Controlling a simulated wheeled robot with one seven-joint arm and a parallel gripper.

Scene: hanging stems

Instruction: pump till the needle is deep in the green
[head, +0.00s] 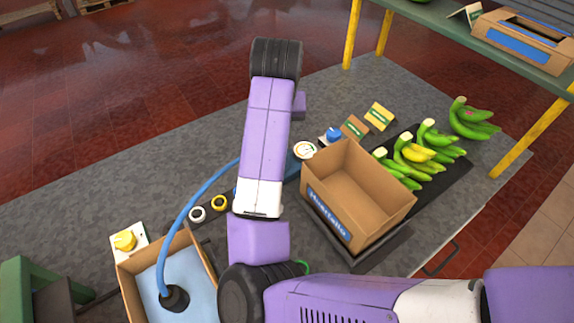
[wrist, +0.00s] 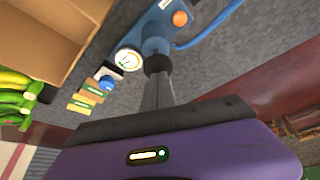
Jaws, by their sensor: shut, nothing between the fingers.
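The pump's round white gauge (head: 305,150) stands right of my arm in the head view, and it shows nearer in the wrist view (wrist: 128,58). Its needle is too small to read. In the wrist view the blue pump body (wrist: 155,46) is just beyond my gripper (wrist: 157,72), whose grey fingers are shut and empty. The fingertips overlap the dark part by the pump; I cannot tell whether they touch. A blue hose (head: 180,210) runs to a blue bag (head: 188,272) in a carton at left. My arm hides the gripper in the head view.
An open cardboard box (head: 357,195) stands right of the gauge, with green bananas (head: 420,150) beyond it. Small cards (head: 379,116) and a blue knob (head: 333,134) are near the gauge. A yellow knob (head: 125,240) is at left.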

